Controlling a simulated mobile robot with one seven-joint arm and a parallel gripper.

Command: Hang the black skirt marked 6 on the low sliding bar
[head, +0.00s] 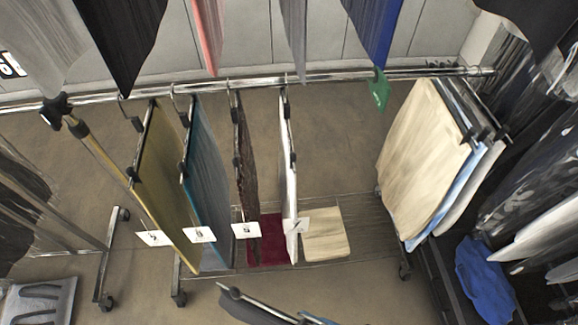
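The low bar (330,77) runs across the view as a metal rail. Hanging from it are an olive skirt (163,175), a blue-grey skirt (208,185), a dark brown skirt (247,165) and a white one (289,160) seen edge-on. Each has a white tag by its lower edge; the numbers are too small to read surely. A dark garment (258,308) with a hanger-like bar along its edge shows at the bottom edge, mostly cut off. I cannot tell whether it is the black skirt marked 6. No gripper shows, so its hold is hidden.
Cream and pale blue garments (420,155) hang at the bar's right end. A gap lies between them and the white skirt. Black (122,35), pink and blue garments hang above the bar. Folded red and cream cloths (325,235) lie on a low shelf. Dark garments crowd the right.

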